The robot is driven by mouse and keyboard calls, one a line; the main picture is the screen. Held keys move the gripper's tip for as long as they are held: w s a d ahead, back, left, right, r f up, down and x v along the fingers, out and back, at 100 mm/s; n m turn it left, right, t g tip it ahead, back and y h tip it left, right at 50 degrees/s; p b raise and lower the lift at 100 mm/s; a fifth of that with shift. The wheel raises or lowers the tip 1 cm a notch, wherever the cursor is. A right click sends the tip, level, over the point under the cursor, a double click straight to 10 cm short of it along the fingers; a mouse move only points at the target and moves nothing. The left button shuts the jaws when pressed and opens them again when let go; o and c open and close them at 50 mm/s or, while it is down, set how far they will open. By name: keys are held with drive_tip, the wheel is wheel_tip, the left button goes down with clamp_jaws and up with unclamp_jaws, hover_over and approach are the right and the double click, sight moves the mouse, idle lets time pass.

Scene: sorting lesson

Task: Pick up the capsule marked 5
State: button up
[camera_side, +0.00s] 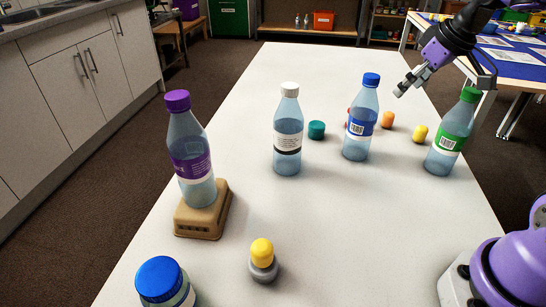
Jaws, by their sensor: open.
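Several small rounded pieces that could be capsules are on the white table; no number is legible on any. A teal one (316,130) is between the white-capped and blue-capped bottles. A red one (348,121) is mostly hidden behind the blue-capped bottle. An orange one (388,120) and a yellow one (420,134) lie between the blue-capped and green-capped bottles. Another yellow piece (262,251) sits on a grey one (264,268) at the front. My gripper (401,89) is open, above the table at upper right, apart from all pieces.
Upright bottles stand around: white-capped (288,140), blue-capped (361,122), green-capped (453,140), and purple-capped (190,155) on a tan block (210,218). A blue-lidded container (160,280) is at the front left. The white table (350,235) is clear at front centre.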

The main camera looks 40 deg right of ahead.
hover_over(426, 128)
drive_tip(key=a, duration=0.1)
wheel_tip(426, 128, down, 5)
drive_tip(key=shift+n+g+y, duration=0.3)
drive_tip(key=shift+n+g, duration=0.1)
drive_tip(key=f, duration=0.2)
drive_tip(key=s+f, duration=0.1)
drive_tip(key=f, duration=0.1)
drive_tip(key=d+f, duration=0.1)
drive_tip(key=f, duration=0.2)
drive_tip(key=shift+s, duration=0.15)
drive_tip(key=x, duration=0.5)
drive_tip(key=shift+d+f, duration=0.1)
drive_tip(key=shift+f, duration=0.25)
drive_tip(key=c, duration=0.8)
